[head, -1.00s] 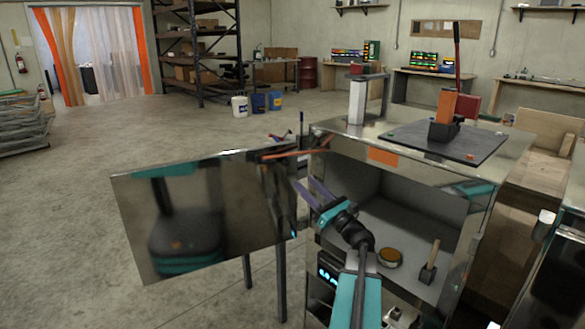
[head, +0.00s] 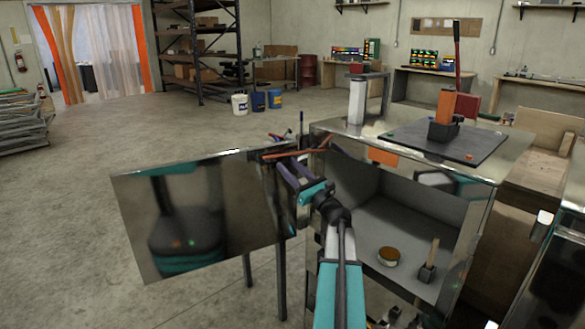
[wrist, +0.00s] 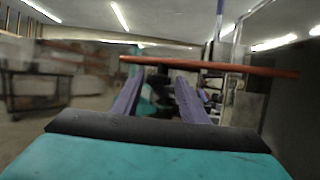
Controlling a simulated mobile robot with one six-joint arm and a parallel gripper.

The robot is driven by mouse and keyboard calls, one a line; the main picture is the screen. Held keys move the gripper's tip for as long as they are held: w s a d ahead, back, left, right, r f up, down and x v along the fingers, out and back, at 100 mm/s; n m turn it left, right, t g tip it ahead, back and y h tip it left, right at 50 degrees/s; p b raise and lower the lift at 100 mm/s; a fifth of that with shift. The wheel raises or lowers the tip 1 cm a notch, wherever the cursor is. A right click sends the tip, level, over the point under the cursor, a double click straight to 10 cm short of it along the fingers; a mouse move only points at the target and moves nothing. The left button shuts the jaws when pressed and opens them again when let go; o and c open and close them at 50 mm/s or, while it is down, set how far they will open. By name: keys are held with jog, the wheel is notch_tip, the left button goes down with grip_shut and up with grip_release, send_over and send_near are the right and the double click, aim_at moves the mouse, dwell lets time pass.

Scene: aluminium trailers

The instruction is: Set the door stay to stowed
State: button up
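The door stay looks like a thin orange-red bar (head: 296,153) lying across the top corner between the open door (head: 205,215) and the metal cabinet (head: 480,215). In the wrist view the bar (wrist: 225,67) runs across the picture just above and beyond the fingertips. My gripper (head: 281,168) is just below the bar, near the door's hinge side. In the wrist view my gripper (wrist: 160,78) has two purple fingers set apart with nothing seen between them. I cannot tell whether the fingers touch the bar.
The cabinet's inside holds a round tin (head: 388,256) and a small wooden-handled tool (head: 429,262). A dark mat (head: 470,148) with an orange and black lever device (head: 444,118) lies on top. Floor to the left is open. Buckets (head: 258,102) stand far back.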

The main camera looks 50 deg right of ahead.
grip_shut()
jog(key=shift+s+d, duration=0.1)
